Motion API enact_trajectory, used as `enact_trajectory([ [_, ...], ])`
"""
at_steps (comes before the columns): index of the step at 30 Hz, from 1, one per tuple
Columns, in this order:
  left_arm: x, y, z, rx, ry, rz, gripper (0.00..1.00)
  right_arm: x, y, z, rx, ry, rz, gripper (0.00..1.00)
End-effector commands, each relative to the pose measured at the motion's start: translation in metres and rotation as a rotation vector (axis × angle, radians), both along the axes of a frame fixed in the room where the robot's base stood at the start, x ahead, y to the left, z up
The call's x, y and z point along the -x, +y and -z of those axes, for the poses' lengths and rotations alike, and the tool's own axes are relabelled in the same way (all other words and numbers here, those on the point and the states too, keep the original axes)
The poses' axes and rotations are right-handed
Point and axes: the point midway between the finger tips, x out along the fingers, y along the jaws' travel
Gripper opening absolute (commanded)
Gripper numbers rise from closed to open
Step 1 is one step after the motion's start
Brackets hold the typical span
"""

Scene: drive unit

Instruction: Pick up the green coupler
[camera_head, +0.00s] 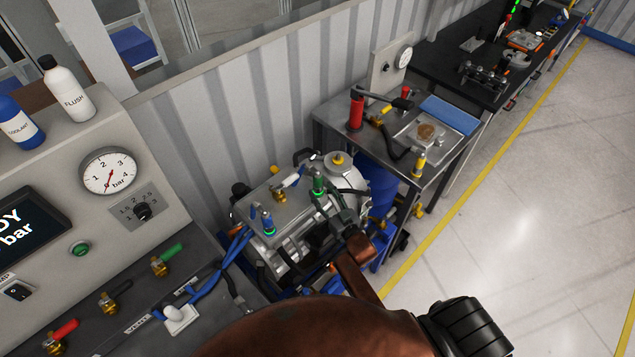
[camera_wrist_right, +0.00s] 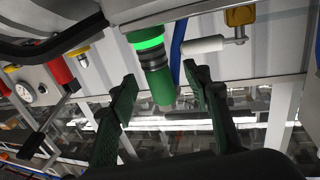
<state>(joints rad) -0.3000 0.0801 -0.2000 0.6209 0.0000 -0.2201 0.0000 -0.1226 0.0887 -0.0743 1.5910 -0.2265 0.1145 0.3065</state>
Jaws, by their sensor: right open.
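The green coupler (camera_head: 318,184) stands upright on top of the silver drive unit (camera_head: 289,205), with a bright green ring at its base. In the right wrist view the coupler (camera_wrist_right: 161,84) shows large, with its glowing ring and dark collar. My right gripper (camera_head: 343,222) is beside the coupler, on its right in the head view. In the wrist view my right gripper (camera_wrist_right: 160,80) is open, with one dark green finger on each side of the coupler's end and gaps visible. My left gripper is not in view.
A blue coupler (camera_head: 268,222) with a green ring and a white-handled valve (camera_head: 291,181) stand on the unit close by. Blue hoses run to a console with a gauge (camera_head: 108,171) at left. A metal cart (camera_head: 444,150) stands behind; open floor lies right.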

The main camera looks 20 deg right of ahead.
Motion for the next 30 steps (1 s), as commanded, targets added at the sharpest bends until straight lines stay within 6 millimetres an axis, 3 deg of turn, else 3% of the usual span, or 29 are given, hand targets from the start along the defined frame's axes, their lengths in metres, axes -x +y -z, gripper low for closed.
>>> enact_trajectory([
  [5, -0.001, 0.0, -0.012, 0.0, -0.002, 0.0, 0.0, -0.025, -0.002, -0.017, 0.001, -0.002, 0.0, 0.45],
  [9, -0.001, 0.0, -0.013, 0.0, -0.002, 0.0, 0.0, -0.042, -0.001, -0.015, 0.0, 0.0, 0.0, 0.45],
  [19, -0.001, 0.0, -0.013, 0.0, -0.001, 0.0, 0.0, -0.047, 0.0, -0.014, 0.0, 0.001, 0.0, 0.44],
  [30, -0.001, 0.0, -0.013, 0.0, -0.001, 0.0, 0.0, -0.047, -0.001, -0.014, 0.0, 0.001, 0.0, 0.19],
])
